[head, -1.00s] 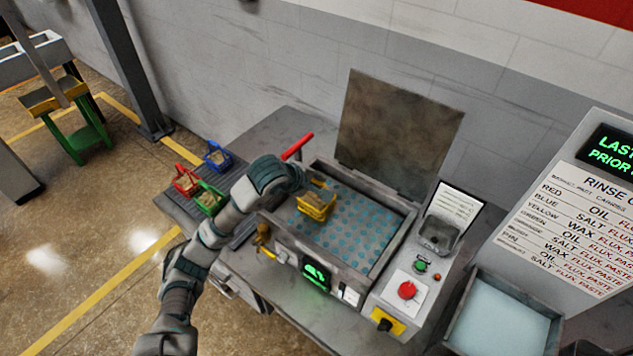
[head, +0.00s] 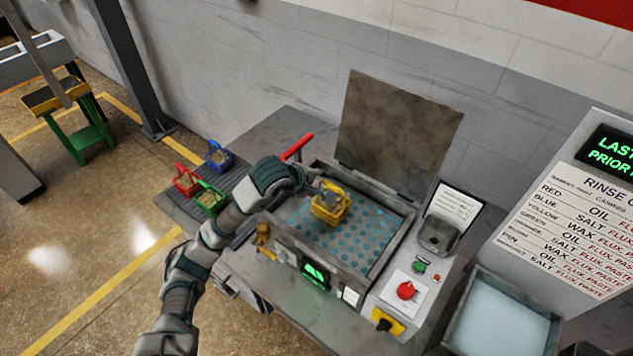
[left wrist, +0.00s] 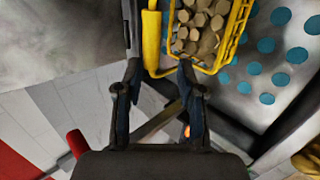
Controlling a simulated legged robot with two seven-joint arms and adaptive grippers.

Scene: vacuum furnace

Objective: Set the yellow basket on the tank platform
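The yellow basket (head: 330,207) holds several tan pieces and stands over the dotted platform (head: 352,238) inside the open tank (head: 405,222). In the left wrist view the basket (left wrist: 205,35) is at the top, its thick handle just beyond my fingertips. My left gripper (head: 312,188) is at the basket's left side in the head view. In the left wrist view its two fingers (left wrist: 157,75) stand apart, with a gap beside the handle, so it looks open. Whether the basket's underside touches the platform is hidden. My right gripper is out of view.
The raised lid (head: 395,135) stands behind the tank. Red (head: 186,180), blue (head: 218,156) and green (head: 209,199) baskets are on the left tray. A red lever (head: 297,147) is behind my left wrist. A control panel (head: 408,290) and a water basin (head: 500,318) are at right.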

